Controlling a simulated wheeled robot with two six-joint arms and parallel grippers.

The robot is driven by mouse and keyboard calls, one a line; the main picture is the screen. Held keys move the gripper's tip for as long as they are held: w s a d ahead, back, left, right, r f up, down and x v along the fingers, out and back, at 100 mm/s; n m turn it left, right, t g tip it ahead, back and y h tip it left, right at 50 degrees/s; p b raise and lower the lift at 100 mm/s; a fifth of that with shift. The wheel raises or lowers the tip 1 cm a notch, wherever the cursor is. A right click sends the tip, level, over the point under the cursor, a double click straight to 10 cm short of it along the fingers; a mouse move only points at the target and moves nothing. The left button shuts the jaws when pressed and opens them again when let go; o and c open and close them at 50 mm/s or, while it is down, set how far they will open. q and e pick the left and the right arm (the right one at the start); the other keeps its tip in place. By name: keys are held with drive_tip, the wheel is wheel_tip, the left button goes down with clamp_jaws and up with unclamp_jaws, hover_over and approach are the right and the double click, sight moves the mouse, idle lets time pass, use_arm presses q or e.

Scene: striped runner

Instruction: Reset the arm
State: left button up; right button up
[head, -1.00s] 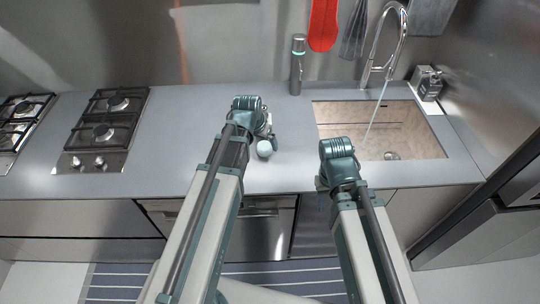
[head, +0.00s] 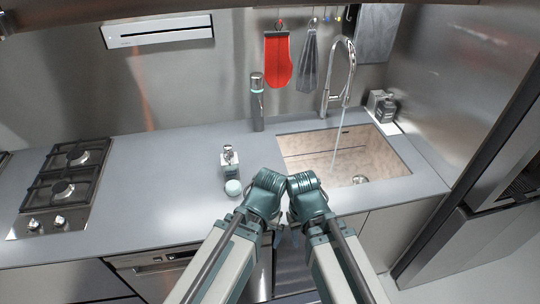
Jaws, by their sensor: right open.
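My left arm comes in from the lower left. Its wrist is bent over, and its gripper (head: 275,236) hangs near the counter's front edge, mostly hidden beneath the wrist. I cannot tell its opening. My right arm's wrist is close beside the left one, almost touching it. My right gripper (head: 296,234) is open, pointing down, also largely hidden by its wrist. I see nothing held in either one. Both are in front of the sink (head: 310,172) and right of a small pump bottle (head: 229,158) and a pale round object (head: 233,188).
The counter (head: 150,185) is clear between the gas hob (head: 62,185) and the pump bottle. A tall dark bottle (head: 257,102) stands behind the sink's left corner. The faucet (head: 335,75) is running. A soap dispenser (head: 382,106) stands at the right.

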use_arm(q)
wheel_tip(320, 180, down, 2)
drive_tip(key=shift+f+b, duration=0.1)
drive_tip(key=shift+b, duration=0.45)
use_arm(e)
wheel_tip(320, 180, down, 2)
drive_tip(key=shift+f, duration=0.1)
